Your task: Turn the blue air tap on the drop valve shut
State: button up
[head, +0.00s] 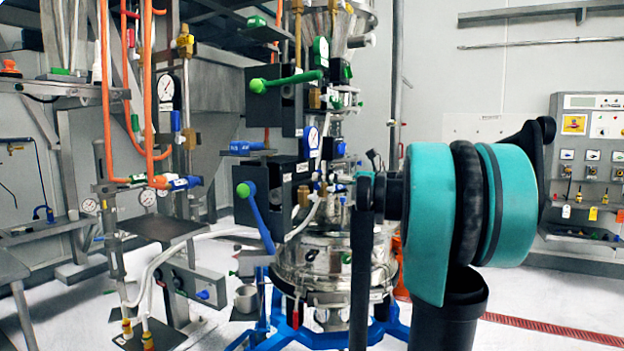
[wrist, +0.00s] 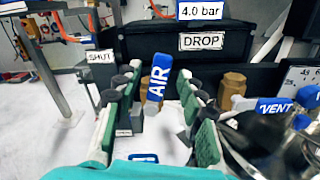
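The blue air tap (wrist: 157,86), lettered AIR, stands nearly upright and slightly tilted in the middle of the wrist view, beside a brass fitting (wrist: 149,106). A dark box labelled DROP (wrist: 203,41) is behind it. A SHUT label (wrist: 100,57) is to the left of the tap. My gripper (wrist: 159,74) is open, with one green-padded finger on each side of the tap. Gaps show between the tap and both fingers. In the head view I cannot pick out this tap or the fingertips clearly; my arm (head: 430,220) covers part of the right side.
Blue VENT handles (wrist: 275,105) and another brass fitting (wrist: 231,84) sit close right of my fingers. In the head view a blue lever (head: 258,215) hangs left of the steel vessel (head: 320,270). Hoses and a wall panel (head: 590,150) stand further out.

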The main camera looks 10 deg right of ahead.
jog(key=v, duration=0.5)
jog(key=shift+s+d, duration=0.25)
jog(key=shift+d, duration=0.1)
jog(key=shift+c, duration=0.4)
